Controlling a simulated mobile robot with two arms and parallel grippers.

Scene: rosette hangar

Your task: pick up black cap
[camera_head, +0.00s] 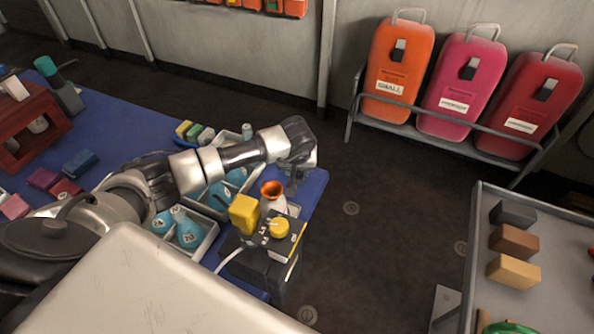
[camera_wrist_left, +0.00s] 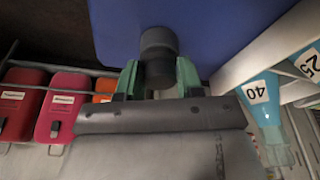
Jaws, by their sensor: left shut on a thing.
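The black cap (camera_wrist_left: 158,48) is a small dark cylinder with a wider round end. My left gripper (camera_wrist_left: 158,76) is shut on it, with a green finger on each side. Behind the cap lies the blue table top; whether the cap touches it I cannot tell. In the head view my left gripper (camera_head: 293,181) points down over the far right part of the blue table (camera_head: 314,185), just beyond an orange-topped white funnel-like piece (camera_head: 272,192). The cap is not clearly visible there. My right gripper is not in view.
A grey crate (camera_head: 208,243) with blue numbered bottles (camera_head: 188,233) stands beside my left arm. A black box with a yellow knob (camera_head: 279,228) is at the table's right edge. A grey table (camera_head: 566,262) with colored blocks is at right. Cases (camera_head: 462,85) line the wall.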

